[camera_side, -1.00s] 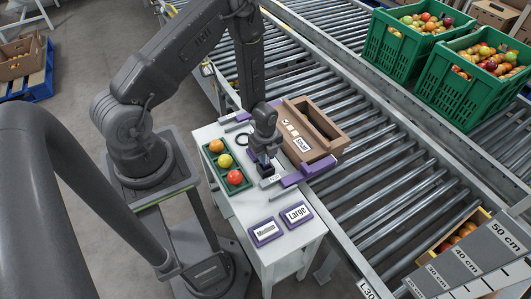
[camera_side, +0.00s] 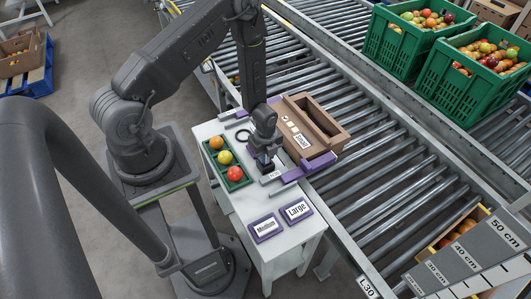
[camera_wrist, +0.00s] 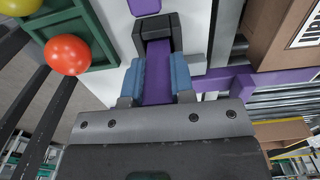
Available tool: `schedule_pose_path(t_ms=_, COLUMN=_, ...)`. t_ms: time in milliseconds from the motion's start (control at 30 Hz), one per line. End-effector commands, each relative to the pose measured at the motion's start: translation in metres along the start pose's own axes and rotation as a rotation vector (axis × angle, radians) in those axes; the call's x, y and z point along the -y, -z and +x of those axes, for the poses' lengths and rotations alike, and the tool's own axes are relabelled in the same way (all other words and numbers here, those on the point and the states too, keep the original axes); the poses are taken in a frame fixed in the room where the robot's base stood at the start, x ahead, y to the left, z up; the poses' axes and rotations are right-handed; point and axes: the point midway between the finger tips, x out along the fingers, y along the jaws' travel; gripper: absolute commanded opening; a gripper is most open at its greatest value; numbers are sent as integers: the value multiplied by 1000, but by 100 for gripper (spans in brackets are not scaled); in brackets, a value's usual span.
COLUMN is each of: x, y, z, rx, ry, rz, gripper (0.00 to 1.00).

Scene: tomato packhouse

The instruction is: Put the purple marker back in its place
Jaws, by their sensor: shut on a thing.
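My gripper (camera_wrist: 157,85) is shut on the purple marker (camera_wrist: 157,68), with a blue pad pressed on each side of it. In the wrist view the marker's far end lies between the dark walls of a small black holder (camera_wrist: 139,40) and seems to be in its opening. How deep it sits I cannot tell. In the side view my gripper (camera_side: 264,158) is low over the white table at the black holder (camera_side: 267,168), and hides most of the marker there.
A green tray (camera_side: 247,183) with several tomatoes stands left of my gripper. A brown carton (camera_side: 318,153) and purple guide bars (camera_side: 307,168) are close on the right, beside the roller conveyor (camera_side: 385,160). Purple-framed Medium (camera_side: 265,229) and Large (camera_side: 298,210) signs lie in front.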

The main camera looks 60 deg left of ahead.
Motion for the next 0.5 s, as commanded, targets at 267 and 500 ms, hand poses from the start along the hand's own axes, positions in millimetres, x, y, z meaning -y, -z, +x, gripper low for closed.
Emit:
schedule_pose_path(t_ms=267, x=0, y=0, z=4, rx=0, ry=0, rz=0, gripper=2)
schedule_pose_path(t_ms=500, x=0, y=0, z=4, rx=0, ry=0, rz=0, gripper=45)
